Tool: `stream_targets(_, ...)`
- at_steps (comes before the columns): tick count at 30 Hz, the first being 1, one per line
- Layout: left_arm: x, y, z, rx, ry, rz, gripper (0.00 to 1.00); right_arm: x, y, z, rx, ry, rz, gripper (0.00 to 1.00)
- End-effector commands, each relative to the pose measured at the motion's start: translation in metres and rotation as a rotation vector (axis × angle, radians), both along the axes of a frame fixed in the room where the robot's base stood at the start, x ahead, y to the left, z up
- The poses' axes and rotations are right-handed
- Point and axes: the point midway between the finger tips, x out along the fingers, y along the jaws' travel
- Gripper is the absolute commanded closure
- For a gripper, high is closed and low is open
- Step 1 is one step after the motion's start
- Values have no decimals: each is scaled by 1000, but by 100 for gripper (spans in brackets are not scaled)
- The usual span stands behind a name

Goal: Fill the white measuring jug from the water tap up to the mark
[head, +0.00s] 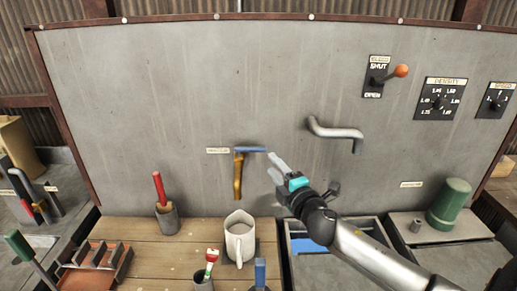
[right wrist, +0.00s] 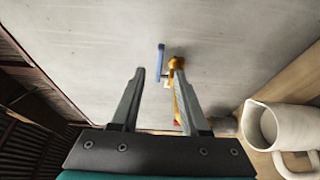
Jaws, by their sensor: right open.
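The white measuring jug (head: 240,243) stands upright on the wooden bench, below the brass tap (head: 238,178) in the head view. No water stream shows, and I cannot make out a mark or a water level. The tap's blue lever (head: 250,149) points right. My right gripper (head: 273,166) is open and empty, just right of the lever. In the right wrist view the lever (right wrist: 161,62) lies beyond and between the parted fingers (right wrist: 157,72), apart from them. The brass tap is partly hidden by one finger there, and the jug (right wrist: 268,125) is at right. My left gripper is not in view.
A pot with a red-handled tool (head: 167,217) stands left of the jug. A cup with a red-and-white tool (head: 203,279) and a blue-topped item (head: 260,272) are in front. A bent grey pipe (head: 335,131) juts from the wall at right, near my right arm.

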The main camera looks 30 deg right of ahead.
Motion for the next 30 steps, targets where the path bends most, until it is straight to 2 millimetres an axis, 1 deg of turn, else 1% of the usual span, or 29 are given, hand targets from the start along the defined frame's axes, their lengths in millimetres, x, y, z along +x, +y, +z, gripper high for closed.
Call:
stream_targets(1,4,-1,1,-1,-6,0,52,7,-1,1,0,-2,-1,55)
stream_targets(7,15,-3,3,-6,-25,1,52,32,-5,1,1,-1,-1,55)
stream_targets(18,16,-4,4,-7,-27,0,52,77,-12,1,1,-1,-1,55)
stream_targets(24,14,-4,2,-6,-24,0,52,95,-15,0,1,-1,0,55)
stream_targets(30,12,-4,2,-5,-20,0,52,102,-16,0,1,1,0,55)
